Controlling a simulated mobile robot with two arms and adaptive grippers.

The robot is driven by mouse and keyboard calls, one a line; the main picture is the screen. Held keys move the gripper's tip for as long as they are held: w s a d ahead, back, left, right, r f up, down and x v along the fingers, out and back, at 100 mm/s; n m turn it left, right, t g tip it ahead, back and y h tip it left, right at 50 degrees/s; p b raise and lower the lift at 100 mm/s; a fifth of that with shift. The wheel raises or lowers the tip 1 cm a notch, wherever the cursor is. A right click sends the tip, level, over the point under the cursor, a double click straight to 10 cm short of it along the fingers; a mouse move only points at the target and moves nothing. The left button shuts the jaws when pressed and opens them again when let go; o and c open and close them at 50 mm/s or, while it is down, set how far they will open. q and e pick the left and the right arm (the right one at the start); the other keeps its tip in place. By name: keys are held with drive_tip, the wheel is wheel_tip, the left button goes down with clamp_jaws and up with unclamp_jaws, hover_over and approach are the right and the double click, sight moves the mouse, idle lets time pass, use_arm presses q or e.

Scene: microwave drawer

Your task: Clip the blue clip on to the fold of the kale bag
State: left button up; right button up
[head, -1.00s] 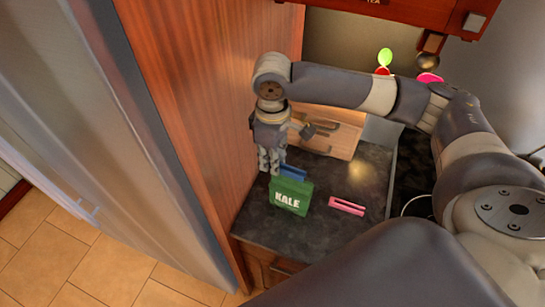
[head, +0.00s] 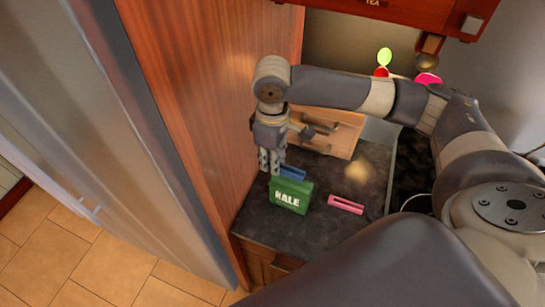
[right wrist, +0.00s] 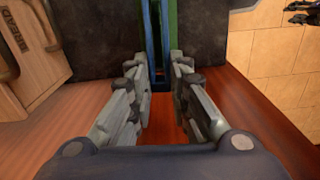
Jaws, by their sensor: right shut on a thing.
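The green kale bag (head: 290,196) stands on the dark counter in the head view, with its KALE label showing. The blue clip (head: 292,173) is at the bag's top back edge. My right gripper (head: 271,172) points down beside the bag's left end and is shut on the blue clip. In the right wrist view the blue clip (right wrist: 164,40) extends away from between the fingers (right wrist: 160,75), with the green bag (right wrist: 173,22) alongside it. I cannot tell whether the clip is around the fold or only beside it. My left gripper is not in view.
A pink clip (head: 346,204) lies on the counter (head: 320,228) right of the bag. A wooden bread box (head: 335,135) stands behind. A wooden panel (head: 215,110) rises close to my gripper on the left. The counter's front right is clear.

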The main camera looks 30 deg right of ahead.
drive_tip(key=shift+f+p, duration=0.75)
drive_tip(key=shift+f, duration=0.65)
idle(1.5)
drive_tip(key=o, duration=0.8)
drive_tip(key=o, duration=0.5)
drive_tip(key=shift+c, duration=0.2)
drive_tip(key=shift+r, duration=0.1)
drive_tip(key=shift+r, duration=3.95)
